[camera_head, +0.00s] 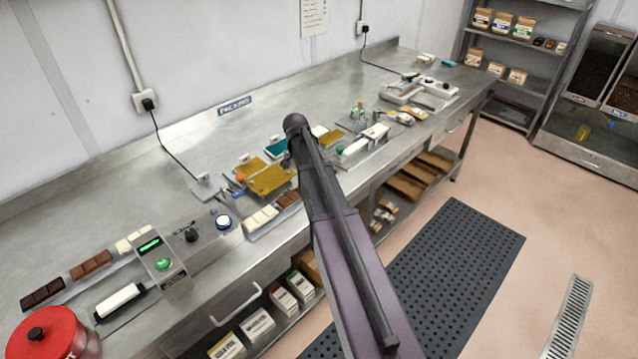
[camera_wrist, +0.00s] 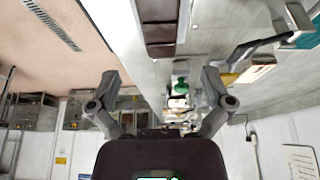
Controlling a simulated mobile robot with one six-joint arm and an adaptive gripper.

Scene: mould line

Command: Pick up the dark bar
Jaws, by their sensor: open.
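A dark brown, segmented bar (camera_head: 42,291) lies flat on the steel bench at the far left in the head view, beside a lighter brown bar (camera_head: 91,265) and a cream bar (camera_head: 133,239). Another brown bar (camera_head: 288,199) lies on a pale tray beside my arm, next to a cream bar (camera_head: 262,218). In the wrist view, my gripper (camera_wrist: 160,86) is open, with nothing between its fingers. A dark brown segmented piece (camera_wrist: 160,22) shows beyond them at the top; I cannot tell which bar it is. My arm hides the gripper in the head view.
A scale with a green display (camera_head: 160,262) and a red pot (camera_head: 50,338) stand near the dark bar. A white-handled tool (camera_head: 119,300) lies between them. Gold and teal sheets (camera_head: 270,178) and small fixtures crowd the bench middle. Bare steel lies behind the bars.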

